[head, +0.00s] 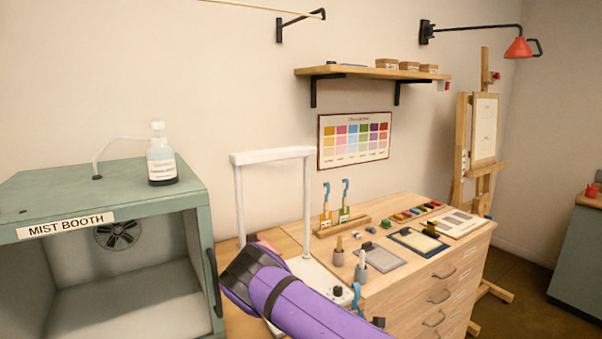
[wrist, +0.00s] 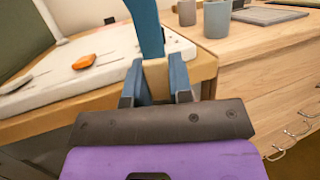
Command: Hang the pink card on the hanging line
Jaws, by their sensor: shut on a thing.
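My gripper (wrist: 157,88) is shut on a pale beige block (wrist: 155,75), which has a blue upright piece (wrist: 148,28) rising from it. A blue hook (head: 356,292) shows just beyond my purple arm in the head view and looks like the same held thing. My fingers are hidden by the arm there. A thin pale line (head: 262,8) runs along the top of the head view to a dark wall bracket (head: 280,30), high above my arm.
A white frame (head: 238,200) stands behind my arm, beside the green mist booth (head: 110,190). An orange piece (wrist: 84,62) lies on a white board (wrist: 105,48). Grey cups (wrist: 217,20) stand near my gripper. Two blue-hooked tools stand in a wooden rack (head: 352,226).

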